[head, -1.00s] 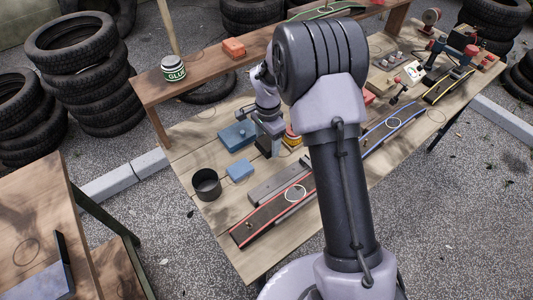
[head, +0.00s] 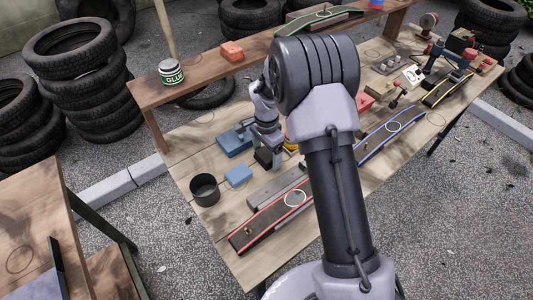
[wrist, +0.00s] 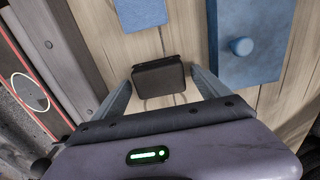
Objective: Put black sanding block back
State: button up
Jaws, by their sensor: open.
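The black sanding block (wrist: 158,77) shows between the two fingers of my gripper (wrist: 161,92) in the wrist view. The gripper is open, with a gap between each finger and the block. The block sits over the wooden planks of the table; whether it touches them is hard to tell. In the head view my gripper (head: 261,138) is low over the table, with the dark block (head: 264,158) at its fingers. My arm covers part of the table behind it.
A blue box with a knob (wrist: 251,40) lies right of the gripper, and a smaller blue block (wrist: 141,12) lies beyond. A dark cup (head: 205,190) and a red-edged ramp (head: 262,222) are nearby. The glue tin (head: 171,72) and orange block (head: 232,51) stand on the raised shelf.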

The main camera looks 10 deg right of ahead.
notch_tip(320, 180, up, 14)
jog(key=p, duration=0.5)
notch_tip(320, 180, up, 12)
jog(key=n+t, duration=0.2)
jog(key=n, duration=0.1)
send_over(266, 155)
jog(key=s+a, duration=0.1)
jog(key=s, duration=0.6)
jog(key=s+a+r+n+t+y, duration=0.1)
jog(key=s+r+n+t, duration=0.1)
jog(key=s, duration=0.8)
jog(key=s+a+r+n+t+y, duration=0.1)
jog(key=s+r+n, duration=0.3)
jog(key=s, duration=0.7)
jog(key=shift+a+r+t, duration=0.4)
jog(key=shift+a+r, duration=0.1)
